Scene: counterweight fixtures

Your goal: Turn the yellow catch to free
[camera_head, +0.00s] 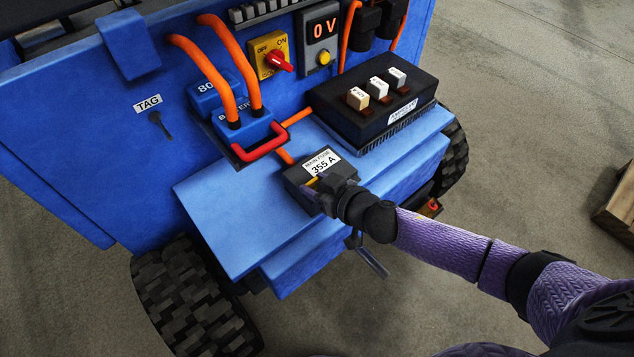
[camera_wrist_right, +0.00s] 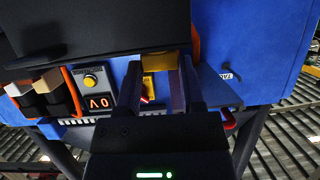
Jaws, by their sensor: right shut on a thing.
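The yellow catch (camera_head: 312,181) is on the front of the dark main fuse box (camera_head: 297,178), labelled "MAIN FUSE 355 A", on the blue ledge. Only a thin piece of it shows in the head view. My right gripper (camera_head: 321,191) is at the front of this box, shut on the yellow catch. In the right wrist view, the catch (camera_wrist_right: 160,63) lies between the fingertips (camera_wrist_right: 161,70), just below the dark underside of the box. The catch's exact angle is hard to tell. My left gripper is not in view.
A black box with three light fuses (camera_head: 377,92) stands behind right. Orange cables and a red handle (camera_head: 259,149) are left of the fuse box. A yellow isolator (camera_head: 272,56) with a red knob and a "0 V" display (camera_head: 324,27) are on the panel. The ledge's left part (camera_head: 225,205) is bare.

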